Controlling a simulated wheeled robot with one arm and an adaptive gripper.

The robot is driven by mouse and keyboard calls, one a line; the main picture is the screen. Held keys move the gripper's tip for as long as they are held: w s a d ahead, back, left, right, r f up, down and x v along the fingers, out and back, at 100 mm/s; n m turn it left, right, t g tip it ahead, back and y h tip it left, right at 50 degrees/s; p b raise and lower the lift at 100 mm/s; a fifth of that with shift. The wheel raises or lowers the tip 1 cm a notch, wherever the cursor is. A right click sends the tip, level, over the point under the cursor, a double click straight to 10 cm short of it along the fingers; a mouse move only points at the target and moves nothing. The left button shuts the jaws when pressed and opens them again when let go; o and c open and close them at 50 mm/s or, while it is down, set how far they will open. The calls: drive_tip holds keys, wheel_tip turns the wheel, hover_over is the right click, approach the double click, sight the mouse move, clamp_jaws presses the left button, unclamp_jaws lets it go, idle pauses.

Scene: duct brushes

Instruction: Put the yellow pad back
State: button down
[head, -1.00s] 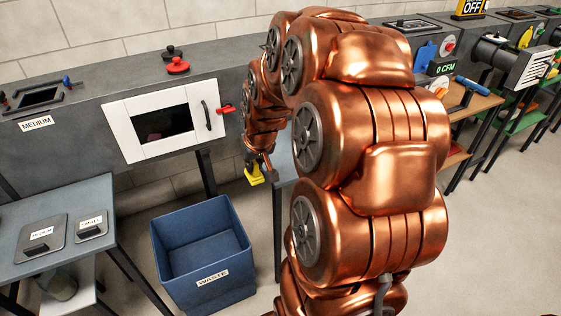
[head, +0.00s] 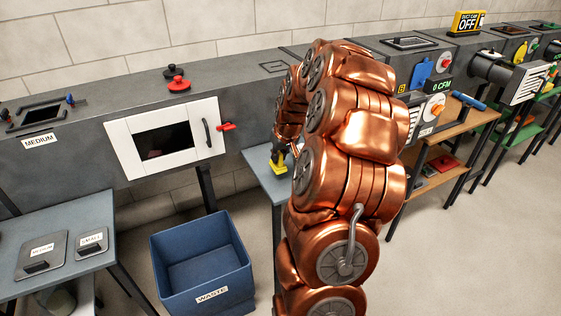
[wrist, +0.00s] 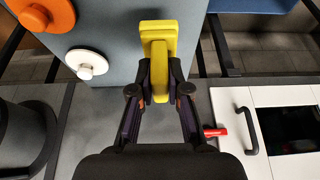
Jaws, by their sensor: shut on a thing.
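The yellow pad (wrist: 158,34) is between the fingertips of my gripper (wrist: 159,84) in the wrist view, and the gripper is shut on its handle-like yellow part. In the head view the yellow pad (head: 278,167) shows small at the left edge of my arm, over or at the blue-grey table (head: 259,158). I cannot tell whether the pad touches the table top. My gripper (head: 279,153) is mostly dark and partly hidden by my arm there.
An orange round pad (wrist: 48,14) and a white round pad (wrist: 87,63) lie on the table. The blue waste bin (head: 200,262) stands on the floor to the left. A white door (head: 165,137) with a red latch (head: 226,127) is on the duct.

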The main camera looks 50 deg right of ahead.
sight(281, 163)
drive_tip(key=shift+w+d, duration=0.15)
drive_tip(key=shift+d, duration=0.4)
drive_tip(key=shift+f+p, duration=0.3)
drive_tip(key=shift+f, duration=1.5)
drive_tip(key=shift+a+f, duration=0.1)
drive_tip(key=shift+f, duration=0.05)
drive_tip(key=c, duration=1.1)
unclamp_jaws()
drive_tip(key=shift+c, duration=0.2)
drive_tip(key=shift+r, duration=0.6)
drive_tip(key=b+v, duration=0.1)
drive_tip(key=v, duration=1)
